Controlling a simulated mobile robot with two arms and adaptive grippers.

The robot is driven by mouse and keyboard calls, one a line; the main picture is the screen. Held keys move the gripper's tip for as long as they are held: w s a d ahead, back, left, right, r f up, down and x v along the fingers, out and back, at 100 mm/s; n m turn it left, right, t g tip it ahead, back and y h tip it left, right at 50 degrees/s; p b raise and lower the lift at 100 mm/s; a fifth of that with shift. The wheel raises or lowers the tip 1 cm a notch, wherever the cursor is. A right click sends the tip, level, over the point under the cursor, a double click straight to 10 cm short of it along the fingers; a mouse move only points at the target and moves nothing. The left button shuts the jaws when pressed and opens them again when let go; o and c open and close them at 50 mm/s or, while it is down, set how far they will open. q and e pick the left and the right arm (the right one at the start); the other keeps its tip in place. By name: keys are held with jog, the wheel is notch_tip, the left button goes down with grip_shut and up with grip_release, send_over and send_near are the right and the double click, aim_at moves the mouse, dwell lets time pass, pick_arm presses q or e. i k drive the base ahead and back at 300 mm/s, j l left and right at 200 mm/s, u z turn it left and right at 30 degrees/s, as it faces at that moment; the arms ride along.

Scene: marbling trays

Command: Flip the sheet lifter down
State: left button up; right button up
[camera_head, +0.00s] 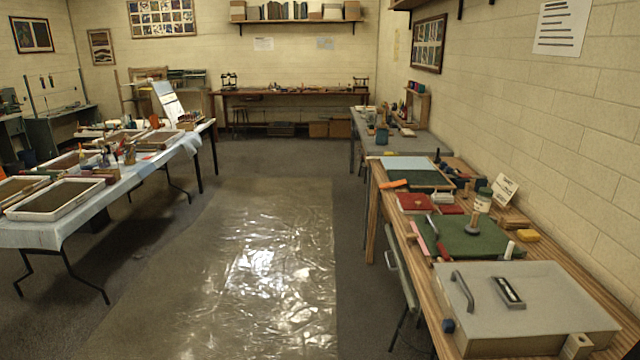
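No part labelled as the sheet lifter can be made out. A broad flat grey box (570,300) with a lid-like top sits on the wooden table at the lower right. A curved dark handle (462,291) stands up on its left side, and a dark bracket-like piece with a pale inset (509,292) lies on its top. A dark blue knob (448,326) is at its left front corner. I cannot tell whether any of these is the sheet lifter. Neither of my grippers is in view.
The wooden workbench (447,342) holds a green mat (470,240), red pads (414,203) and small tools. A left table (60,232) carries shallow trays (60,199). A shiny plastic sheet (262,265) covers the open floor between. A chair (401,285) stands against the workbench.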

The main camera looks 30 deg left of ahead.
aim_at(393, 184)
jog(key=u, duration=0.4)
jog(key=z, duration=0.35)
jog(key=i+j+z, duration=0.7)
jog(key=j, duration=0.4)
jog(key=i+j, duration=0.25)
jog(key=j, duration=0.15)
jog(key=i+j, duration=0.2)
jog(key=j, duration=0.15)
jog(key=i+j+z, duration=0.1)
jog(key=i+j, duration=0.15)
jog(key=j, duration=0.15)
jog(key=i+j, duration=0.2)
jog(key=j, duration=0.2)
jog(key=i+j, duration=0.25)
jog(key=j, duration=0.15)
jog(key=i+j+z, duration=0.1)
jog(key=j, duration=0.3)
jog(key=i+j, duration=0.5)
jog(key=j, duration=0.3)
